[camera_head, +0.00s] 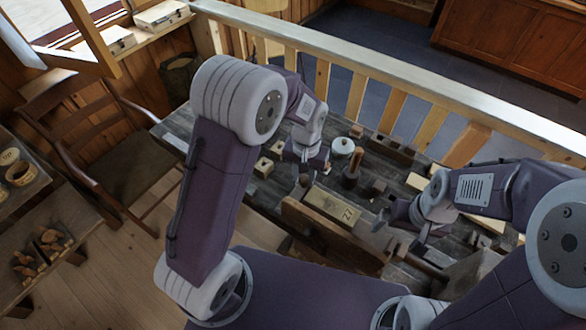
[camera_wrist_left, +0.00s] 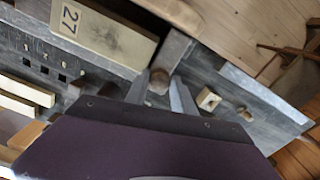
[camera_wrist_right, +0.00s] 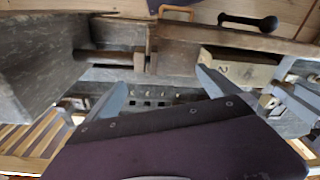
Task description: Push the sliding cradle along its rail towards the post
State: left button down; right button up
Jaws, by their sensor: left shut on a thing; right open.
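My left gripper (camera_head: 302,182) is low over the left part of the grey workbench. In the left wrist view its fingers (camera_wrist_left: 160,92) are closed about a small brown round knob (camera_wrist_left: 158,80), beside a grey bar (camera_wrist_left: 174,50). A pale wooden block marked 27 (camera_head: 330,204) lies to the right of it, behind a long brown board (camera_head: 325,238). My right gripper (camera_head: 386,226) is open and empty near that block's right end; its fingers are wide apart in the right wrist view. I cannot tell for sure which parts are the cradle, rail and post.
A white lidded pot (camera_head: 343,146), an upright dark-handled tool (camera_head: 352,168) and small pale blocks (camera_head: 263,167) stand behind. A dark round bar (camera_head: 428,264) runs to a grey block (camera_head: 472,272) at the right. A wooden railing (camera_head: 400,75) borders the back.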

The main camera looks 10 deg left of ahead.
pick_arm(q)
jog(key=s+d, duration=0.1)
jog(key=d, duration=0.2)
jog(key=s+d, duration=0.1)
jog(key=d, duration=0.3)
jog(key=s+d+p, duration=0.1)
jog(key=d, duration=0.2)
jog(key=shift+s+d, duration=0.35)
jog(key=c, duration=1.1)
grip_release()
jog(key=shift+w, duration=0.1)
jog(key=shift+o, duration=0.2)
notch_tip(320, 180, up, 9)
jog(key=shift+b, duration=0.4)
